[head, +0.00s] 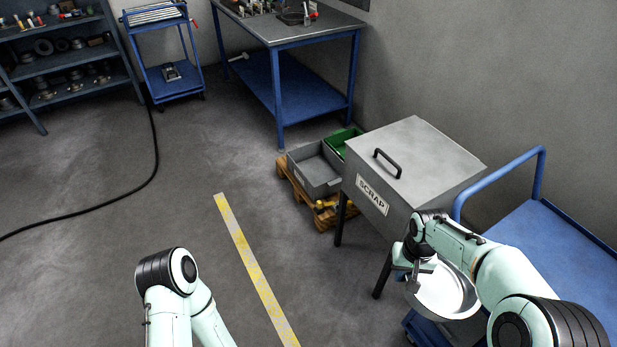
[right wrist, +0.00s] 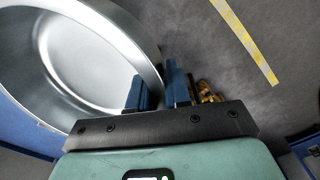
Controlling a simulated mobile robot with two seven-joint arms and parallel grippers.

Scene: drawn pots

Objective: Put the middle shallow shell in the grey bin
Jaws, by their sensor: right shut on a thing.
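A shallow silver metal shell (head: 447,293), round and dish-like, is held by my right gripper (head: 418,272) at the lower right of the head view. In the right wrist view the shell (right wrist: 88,55) fills the upper left, with its rim between the blue fingers of the gripper (right wrist: 155,88). The grey bin (head: 316,173) is an open box on a wooden pallet, left of the scrap box and well away from the shell. Its visible inside looks empty. Only my left arm's links show at the bottom of the head view; its gripper is out of sight.
A lidded grey box marked SCRAP (head: 415,150) stands on legs between shell and bin. A green bin (head: 342,141) sits behind the grey bin on the pallet (head: 296,187). A blue cart (head: 555,250) is at right. The floor left of the yellow line (head: 250,262) is mostly clear.

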